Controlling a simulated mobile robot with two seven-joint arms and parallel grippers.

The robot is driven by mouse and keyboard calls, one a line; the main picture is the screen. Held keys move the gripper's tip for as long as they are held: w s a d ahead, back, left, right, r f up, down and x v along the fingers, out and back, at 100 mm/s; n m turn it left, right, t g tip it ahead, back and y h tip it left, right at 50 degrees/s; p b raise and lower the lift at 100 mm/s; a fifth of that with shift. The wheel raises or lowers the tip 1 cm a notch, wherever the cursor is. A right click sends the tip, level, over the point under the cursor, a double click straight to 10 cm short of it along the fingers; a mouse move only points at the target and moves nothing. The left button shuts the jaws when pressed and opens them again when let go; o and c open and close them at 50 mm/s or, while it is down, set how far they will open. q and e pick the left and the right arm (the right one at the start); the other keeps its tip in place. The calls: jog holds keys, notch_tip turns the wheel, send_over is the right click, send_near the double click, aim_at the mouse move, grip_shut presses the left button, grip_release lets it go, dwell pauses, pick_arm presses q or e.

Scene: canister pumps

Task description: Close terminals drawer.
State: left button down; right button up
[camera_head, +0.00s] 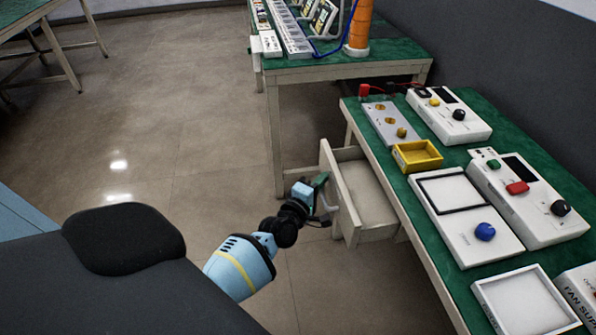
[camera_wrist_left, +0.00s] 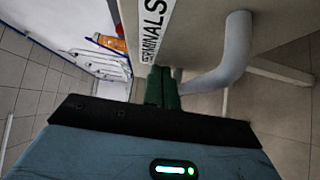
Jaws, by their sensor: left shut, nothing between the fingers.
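The terminals drawer (camera_head: 368,192) stands pulled out from under the green-topped table, and its inside looks empty. Its front panel faces left, with a grey handle (camera_head: 327,206) on it. In the left wrist view the panel carries a white label (camera_wrist_left: 152,28) reading "TERMINALS", and the curved handle (camera_wrist_left: 232,50) is at its right. My left gripper (camera_head: 321,180) is at the drawer front, beside the handle. Its green fingertips (camera_wrist_left: 161,86) are together with nothing between them, close to the panel below the label. Whether they touch the panel I cannot tell. My right gripper is not in view.
The green tabletop (camera_head: 412,222) holds a yellow tray (camera_head: 417,155), several white instrument boxes and a white tray (camera_head: 525,302). The floor (camera_head: 180,120) left of the drawer is clear.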

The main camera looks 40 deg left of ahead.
pick_arm(q)
jog(key=b, duration=0.2)
send_over(356, 190)
jog(key=shift+s+a, duration=0.1)
jog(key=shift+a, duration=0.2)
jog(key=shift+d+r, duration=0.15)
jog(key=shift+r, duration=0.05)
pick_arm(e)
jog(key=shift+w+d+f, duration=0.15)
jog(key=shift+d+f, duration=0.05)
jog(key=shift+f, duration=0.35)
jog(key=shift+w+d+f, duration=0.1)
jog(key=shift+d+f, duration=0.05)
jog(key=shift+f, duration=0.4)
pick_arm(q)
jog(key=shift+w+d+r, duration=0.1)
jog(key=shift+w, duration=0.1)
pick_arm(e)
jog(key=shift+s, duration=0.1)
